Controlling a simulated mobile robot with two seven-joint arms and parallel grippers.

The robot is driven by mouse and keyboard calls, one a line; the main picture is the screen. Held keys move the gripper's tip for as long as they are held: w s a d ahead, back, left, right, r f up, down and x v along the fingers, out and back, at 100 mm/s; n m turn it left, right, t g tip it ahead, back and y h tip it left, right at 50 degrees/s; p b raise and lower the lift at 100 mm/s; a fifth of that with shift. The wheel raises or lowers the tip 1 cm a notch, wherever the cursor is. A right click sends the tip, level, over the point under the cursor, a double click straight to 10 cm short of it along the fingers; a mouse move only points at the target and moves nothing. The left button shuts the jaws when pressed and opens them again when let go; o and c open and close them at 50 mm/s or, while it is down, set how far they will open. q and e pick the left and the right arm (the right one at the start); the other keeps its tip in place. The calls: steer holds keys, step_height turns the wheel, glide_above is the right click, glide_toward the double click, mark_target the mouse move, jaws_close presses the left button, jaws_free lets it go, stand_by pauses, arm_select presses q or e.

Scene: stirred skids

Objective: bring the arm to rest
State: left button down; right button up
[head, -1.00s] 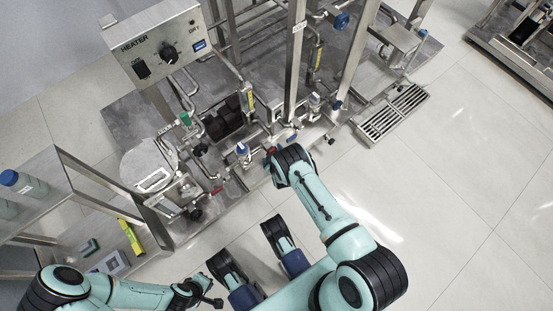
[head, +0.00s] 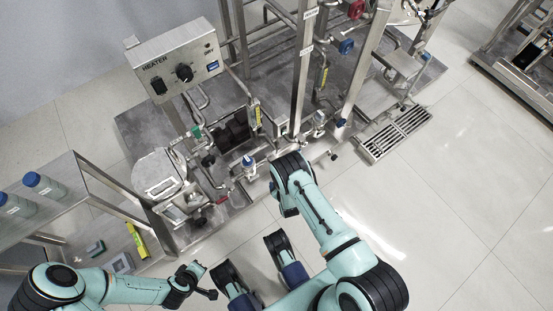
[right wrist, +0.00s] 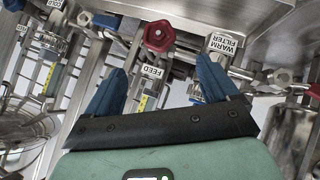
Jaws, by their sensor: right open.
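My right arm (head: 322,215) reaches forward over the front edge of the skid in the head view. Its gripper is hidden there behind the wrist. In the right wrist view the right gripper (right wrist: 161,68) is open, with two blue fingers apart and nothing between them. My left arm (head: 130,290) is bent low at the left. Its gripper (head: 205,283) is small and dark, and its jaws cannot be made out.
The pipe skid with its heater box (head: 178,67), posts and valves stands ahead. A blue valve (head: 346,46) is higher up. A steel side shelf (head: 100,205) with blue-capped bottles (head: 45,186) is at left. A floor drain grate (head: 394,133) lies right. Floor (head: 450,215) at right is clear.

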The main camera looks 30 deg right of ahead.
steer(key=s+a+r+m+g+y, duration=0.35)
steer(key=s+a+r, duration=0.2)
steer(key=s, duration=0.35)
steer(key=s+a+r+m+g+y, duration=0.25)
steer(key=s+a+r+m, duration=0.2)
steer(key=s+r, duration=0.35)
arm_select(q)
steer(key=s+d+r+g+p, duration=0.1)
steer(key=s+r+p, duration=0.2)
steer(key=r+p, duration=0.3)
steer(key=s+d+r+g+h+p, duration=0.1)
steer(key=s+d+r+p, duration=0.1)
steer(key=r+p, duration=0.5)
steer(key=s+d+r+g+p, duration=0.1)
steer(key=s+r+g+p, duration=0.1)
steer(key=s+r+p, duration=0.2)
step_height(320, 180, up, 3)
steer(key=p, duration=0.2)
steer(key=shift+d+m+p, duration=0.3)
steer(key=shift+m+p, duration=0.1)
arm_select(e)
steer(key=s+a+r+g, duration=0.1)
steer(key=s+r+g, duration=0.1)
steer(key=s+r, duration=0.3)
steer(key=s+a+r+g+y, duration=0.1)
steer(key=s+r, duration=0.4)
steer(key=r, duration=0.8)
steer(key=shift+a+n+g, duration=0.4)
steer(key=shift+a+g, duration=0.3)
steer(key=shift+g, duration=0.1)
